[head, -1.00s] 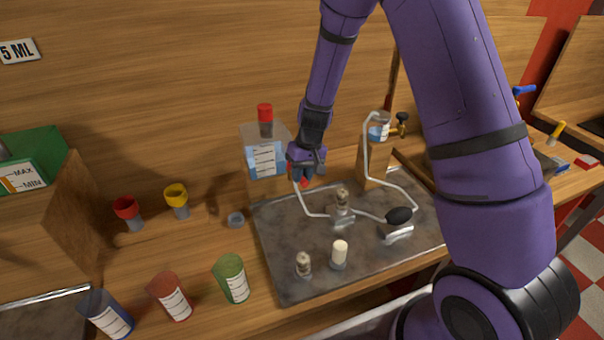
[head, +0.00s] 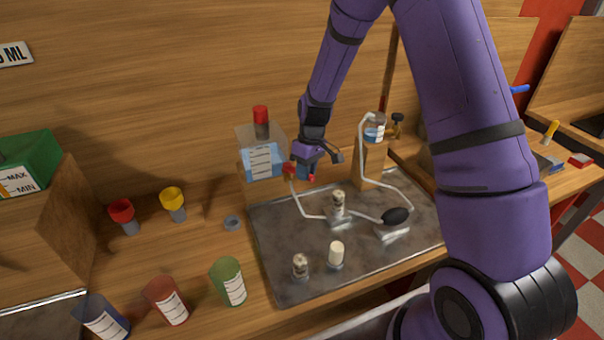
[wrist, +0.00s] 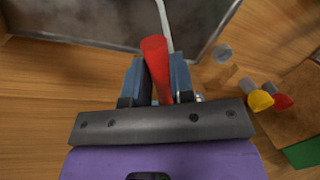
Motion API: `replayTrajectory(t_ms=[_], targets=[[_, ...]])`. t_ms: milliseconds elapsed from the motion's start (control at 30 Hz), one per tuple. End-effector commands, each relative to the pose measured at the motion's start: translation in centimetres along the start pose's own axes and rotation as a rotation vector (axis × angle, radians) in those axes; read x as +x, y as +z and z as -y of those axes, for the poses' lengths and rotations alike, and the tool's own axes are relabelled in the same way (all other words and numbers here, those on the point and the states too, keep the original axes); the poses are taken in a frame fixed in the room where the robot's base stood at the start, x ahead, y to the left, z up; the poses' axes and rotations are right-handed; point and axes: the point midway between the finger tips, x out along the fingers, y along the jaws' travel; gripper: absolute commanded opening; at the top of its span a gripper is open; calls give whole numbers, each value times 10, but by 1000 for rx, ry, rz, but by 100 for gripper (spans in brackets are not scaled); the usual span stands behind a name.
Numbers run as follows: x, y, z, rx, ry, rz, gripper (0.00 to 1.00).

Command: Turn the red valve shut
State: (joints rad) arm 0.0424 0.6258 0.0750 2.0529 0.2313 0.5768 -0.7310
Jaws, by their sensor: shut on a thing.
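The red valve shows as a red handle (wrist: 156,62) between my gripper's fingers in the wrist view. In the head view a bit of red valve (head: 289,170) shows beside my gripper (head: 300,174), at the lower front of the clear tank (head: 262,160). My gripper (wrist: 158,80) is shut on the red handle, with one blue-grey finger on each side. The tank holds blue liquid, has a white label and a red-topped stopper. A thin white tube runs from near the valve over the tray. The valve's body is mostly hidden by my gripper.
A dark metal tray (head: 300,285) carries small bottles, tubing and a black bulb (head: 396,216). A wooden block (head: 370,166) bears a small jar. The counter between funnels and tray is mostly clear.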

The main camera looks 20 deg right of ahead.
Motion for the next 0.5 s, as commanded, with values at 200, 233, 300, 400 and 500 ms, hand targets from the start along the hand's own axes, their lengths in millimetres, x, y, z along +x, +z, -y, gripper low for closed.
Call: replayTrajectory(t_ms=[200, 233, 300, 400, 500], targets=[[-4, -3, -15, -202, 2, 37, 0], [-4, -3, -17, -228, 2, 43, 0], [-4, -5, -20, -295, 1, 57, 0], [-6, -7, -26, -387, 1, 75, 0], [-7, -10, -32, -482, 3, 93, 0]])
